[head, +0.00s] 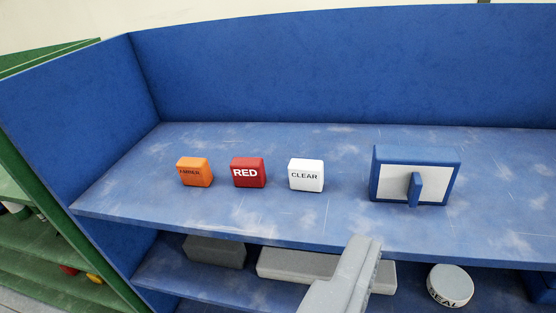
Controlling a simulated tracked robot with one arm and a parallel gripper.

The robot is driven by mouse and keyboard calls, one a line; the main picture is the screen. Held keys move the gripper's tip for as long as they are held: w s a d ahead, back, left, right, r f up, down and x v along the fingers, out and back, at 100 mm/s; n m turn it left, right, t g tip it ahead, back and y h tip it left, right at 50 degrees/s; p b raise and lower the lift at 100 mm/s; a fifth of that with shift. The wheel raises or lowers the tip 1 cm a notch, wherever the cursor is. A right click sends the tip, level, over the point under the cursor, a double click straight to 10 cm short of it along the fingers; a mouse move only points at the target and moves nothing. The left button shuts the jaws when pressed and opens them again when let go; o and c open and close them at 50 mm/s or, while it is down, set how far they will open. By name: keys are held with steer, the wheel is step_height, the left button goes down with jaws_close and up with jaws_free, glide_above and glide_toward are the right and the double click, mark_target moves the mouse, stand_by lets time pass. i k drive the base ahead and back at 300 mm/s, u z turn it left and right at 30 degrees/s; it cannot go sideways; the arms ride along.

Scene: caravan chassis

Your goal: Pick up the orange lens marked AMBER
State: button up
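The orange lens marked AMBER (194,172) is a small block standing upright on the blue upper shelf (290,220), leftmost in a row of three. My gripper (362,248) comes up from the bottom edge, in front of the shelf's front edge and to the right of the orange lens. It is well apart from the lens. I see only a grey side of the gripper, so the gap between its fingers is hidden.
A red block marked RED (248,173) and a white block marked CLEAR (306,175) stand right of it. A blue-framed panel with a handle (414,175) stands further right. Blue walls close the back and left. Grey blocks (215,251) and a round SEAL piece (450,285) lie below.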

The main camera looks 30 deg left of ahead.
mark_target(192, 171)
steer(key=z, duration=0.05)
steer(key=k, duration=1.1)
steer(key=u, duration=0.4)
steer(key=i, duration=1.6)
steer(key=z, duration=0.25)
